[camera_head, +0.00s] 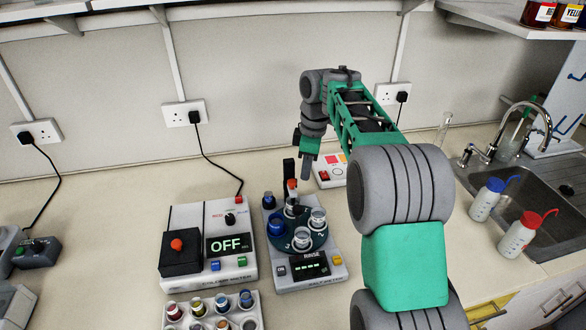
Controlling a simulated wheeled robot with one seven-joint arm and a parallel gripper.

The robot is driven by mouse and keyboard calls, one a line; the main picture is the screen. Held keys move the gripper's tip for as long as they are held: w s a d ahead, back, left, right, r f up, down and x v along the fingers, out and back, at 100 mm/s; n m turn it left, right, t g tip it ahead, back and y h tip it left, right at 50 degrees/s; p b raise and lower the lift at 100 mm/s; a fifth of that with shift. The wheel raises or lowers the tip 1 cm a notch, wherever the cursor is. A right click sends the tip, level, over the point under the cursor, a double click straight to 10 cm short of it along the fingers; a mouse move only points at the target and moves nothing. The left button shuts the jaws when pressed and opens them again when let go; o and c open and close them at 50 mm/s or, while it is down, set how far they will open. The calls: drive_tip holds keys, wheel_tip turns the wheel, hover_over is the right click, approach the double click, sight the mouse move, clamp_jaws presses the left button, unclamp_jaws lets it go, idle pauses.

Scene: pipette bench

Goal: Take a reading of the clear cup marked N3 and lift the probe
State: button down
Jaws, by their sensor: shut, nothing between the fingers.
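A grey and white meter (338,272) stands on the bench with a dark display (309,265) showing dashes. Its dark teal round holder (282,243) carries several clear cups, among them a front one (302,238) and a right one (318,217). I cannot read their marks, so I cannot tell which is N3. A black post (289,166) rises at the back, with an orange-red part (292,184) beside it above the rear cup; this looks like the probe. My gripper (306,178) is shut and empty, pointing down just behind and right of the post, apart from the cups.
A colour meter (194,214) showing OFF stands to the left, with a rack of capped vials (257,309) in front. A pale device with coloured squares (331,165) sits behind my arm. Two wash bottles (518,235) (486,200) and a sink (546,205) are at right.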

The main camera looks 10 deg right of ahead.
drive_tip(key=shift+a, duration=0.1)
wheel_tip(320, 180, up, 8)
drive_tip(key=p, duration=0.4)
drive_tip(key=shift+d+f, duration=0.15)
drive_tip(key=shift+d, duration=0.2)
drive_tip(key=shift+s, duration=0.1)
